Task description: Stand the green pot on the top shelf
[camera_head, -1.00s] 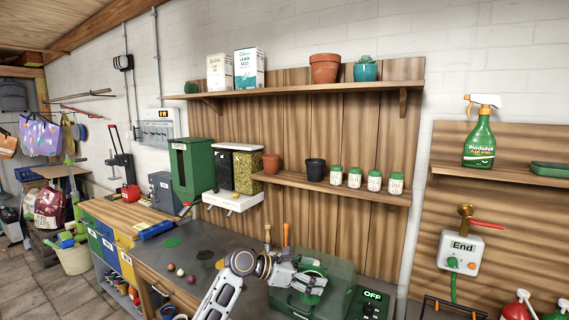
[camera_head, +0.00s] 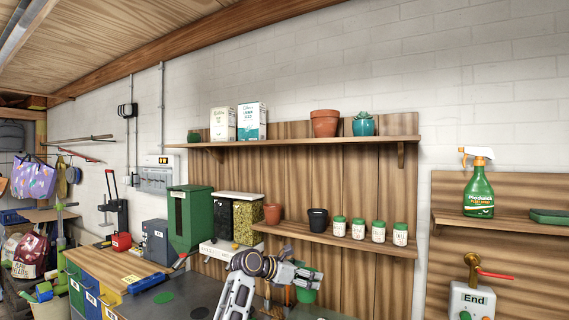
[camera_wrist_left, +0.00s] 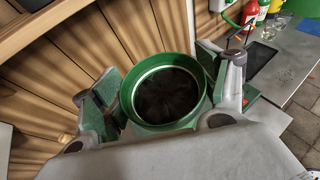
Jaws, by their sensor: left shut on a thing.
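The green pot (camera_head: 309,286) is held by my left gripper (camera_head: 300,277), below the shelves and in front of the wooden back panel in the head view. In the left wrist view the pot (camera_wrist_left: 160,124) sits between the two fingers, its round rim facing the camera and its inside dark. The top shelf (camera_head: 290,143) runs along the wall well above the gripper. My right gripper does not show.
On the top shelf are seed boxes (camera_head: 252,121), a terracotta pot (camera_head: 324,123) and a teal pot (camera_head: 363,126), with a bare stretch between boxes and terracotta pot. The lower shelf (camera_head: 330,238) holds a black pot (camera_head: 318,220) and several jars.

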